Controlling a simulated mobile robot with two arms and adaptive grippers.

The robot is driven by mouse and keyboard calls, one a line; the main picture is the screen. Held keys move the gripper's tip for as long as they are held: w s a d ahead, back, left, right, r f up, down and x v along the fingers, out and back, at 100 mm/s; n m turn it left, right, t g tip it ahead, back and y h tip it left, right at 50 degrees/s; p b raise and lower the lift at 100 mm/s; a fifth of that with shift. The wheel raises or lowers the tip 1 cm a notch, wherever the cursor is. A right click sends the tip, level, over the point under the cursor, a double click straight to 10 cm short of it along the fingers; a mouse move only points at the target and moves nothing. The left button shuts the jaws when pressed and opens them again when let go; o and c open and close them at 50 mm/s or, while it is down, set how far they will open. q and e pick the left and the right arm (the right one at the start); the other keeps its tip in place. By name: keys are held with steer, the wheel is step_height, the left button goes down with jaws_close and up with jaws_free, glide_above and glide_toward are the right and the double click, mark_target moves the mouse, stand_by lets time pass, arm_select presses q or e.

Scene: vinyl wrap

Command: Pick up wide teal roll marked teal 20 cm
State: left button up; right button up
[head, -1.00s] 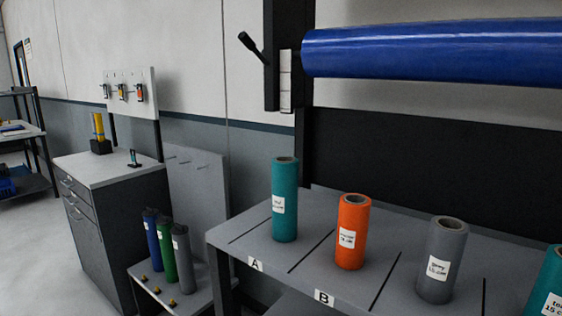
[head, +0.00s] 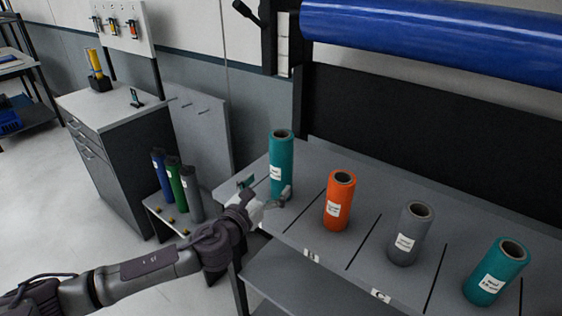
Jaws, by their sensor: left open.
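A tall teal roll (head: 281,160) stands upright at the left end of the grey shelf, in the leftmost slot. Its white label is too small to read. A shorter teal roll (head: 495,272) stands at the right; its label is blurred now but looked like 15 cm earlier. My left gripper (head: 266,190) is open at the lower part of the tall teal roll, with one finger to its left and one in front of its lower right side. I cannot tell whether it touches the roll. My right gripper is not in view.
An orange roll (head: 340,200) and a grey roll (head: 410,234) stand on the shelf (head: 380,190) between the teal ones. A large blue roll (head: 440,40) hangs above. Blue, green and grey rolls stand on a low stand at left.

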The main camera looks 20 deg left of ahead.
mark_target(275, 174)
arm_select(q)
steer(key=w, duration=0.2)
steer(key=shift+w+d, duration=0.25)
steer(key=shift+w, duration=0.1)
steer(key=shift+w+p, duration=0.25)
steer(key=shift+p, duration=0.05)
steer(key=w, duration=0.2)
steer(key=w+p, duration=0.1)
steer(key=w, duration=0.1)
steer(key=shift+w+d+f, duration=0.1)
steer(key=shift+w+d, duration=0.05)
steer(key=shift+d, duration=0.05)
steer(key=shift+w, duration=0.2)
steer(key=shift+s, duration=0.1)
steer(key=shift+c, duration=0.7)
steer(key=c, duration=1.3)
steer(key=shift+c, duration=0.7)
